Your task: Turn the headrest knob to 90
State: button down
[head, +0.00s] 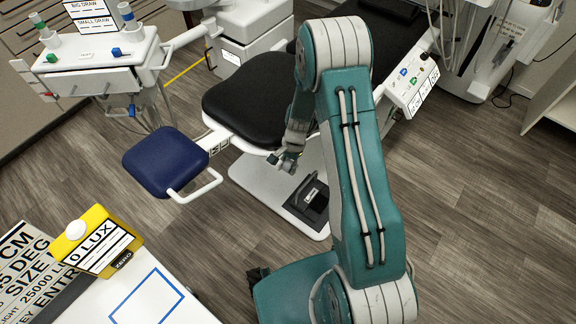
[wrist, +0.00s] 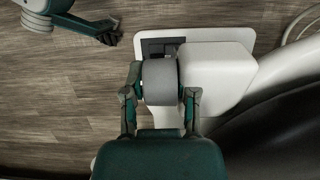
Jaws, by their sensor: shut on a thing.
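A grey cylindrical knob (wrist: 160,80) sticks out of a rounded white housing (wrist: 215,75) in the wrist view. My gripper (wrist: 160,95) is shut on this knob, one finger on each side of it. No angle marks on the knob can be read. In the head view my gripper (head: 284,163) is at the near edge of the black chair seat (head: 250,105). The knob cannot be made out there. A blue pad (head: 165,160) with a white loop handle (head: 200,188) sits at the chair's left end, joined by a white bracket with a small label (head: 217,147).
A black foot pedal (head: 308,200) lies on the chair's base plate below my gripper. A white instrument unit (head: 100,60) stands at upper left. A yellow labelled box (head: 97,242) sits on the white counter at lower left. Wooden floor (head: 470,220) is clear at right.

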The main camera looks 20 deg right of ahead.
aim_at(287, 164)
jog(key=shift+w, duration=0.1)
jog(key=shift+c, duration=2)
grip_release()
jog(key=v, duration=1.2)
jog(key=s+a+t+h, duration=0.1)
jog(key=s+a+h, duration=0.1)
jog(key=shift+s+a+f+t, duration=0.1)
jog(key=shift+a+t, duration=0.3)
notch_tip(287, 164, down, 11)
jog(key=shift+r, duration=0.15)
